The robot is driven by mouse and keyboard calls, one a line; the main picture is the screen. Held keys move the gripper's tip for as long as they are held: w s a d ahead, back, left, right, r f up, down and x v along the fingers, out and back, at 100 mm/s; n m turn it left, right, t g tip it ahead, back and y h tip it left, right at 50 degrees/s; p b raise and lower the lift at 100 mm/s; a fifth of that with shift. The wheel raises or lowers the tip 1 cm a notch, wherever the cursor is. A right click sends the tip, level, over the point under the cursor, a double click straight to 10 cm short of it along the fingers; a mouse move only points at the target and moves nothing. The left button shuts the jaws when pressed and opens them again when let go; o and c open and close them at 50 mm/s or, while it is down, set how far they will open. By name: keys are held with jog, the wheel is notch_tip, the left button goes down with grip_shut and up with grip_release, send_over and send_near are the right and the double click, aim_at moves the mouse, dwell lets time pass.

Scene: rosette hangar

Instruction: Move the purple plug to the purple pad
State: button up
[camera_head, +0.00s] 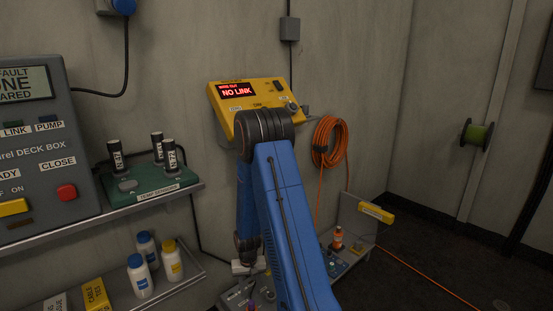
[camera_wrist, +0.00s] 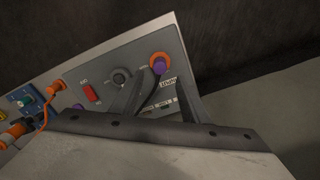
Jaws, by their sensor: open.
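A purple plug-like piece (camera_wrist: 158,67) sits by an orange ring on a grey panel (camera_wrist: 86,72) in the wrist view. My gripper (camera_wrist: 164,84) is open, its dark fingers apart, with the purple piece near the left fingertip. I cannot tell whether they touch. A second, smaller purple spot (camera_wrist: 78,107) shows at the panel's lower left, partly hidden by my gripper body. I cannot make out a purple pad for certain. In the head view my gripper (camera_head: 249,268) is low over a grey unit, and a small purple bit (camera_head: 252,302) shows below it.
The grey panel also carries a red switch (camera_wrist: 90,93) and a dark knob (camera_wrist: 121,76). An orange cable (camera_wrist: 54,87) lies at the left. A shelf with bottles (camera_head: 141,274) stands left of my arm. A yellow NO LINK box (camera_head: 234,91) hangs behind it.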

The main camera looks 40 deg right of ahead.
aim_at(251, 302)
jog(key=shift+f, duration=4.5)
grip_shut()
jog(key=shift+r, duration=0.15)
jog(key=shift+r, duration=2.8)
jog(key=shift+r, duration=0.1)
jog(key=shift+d, duration=0.1)
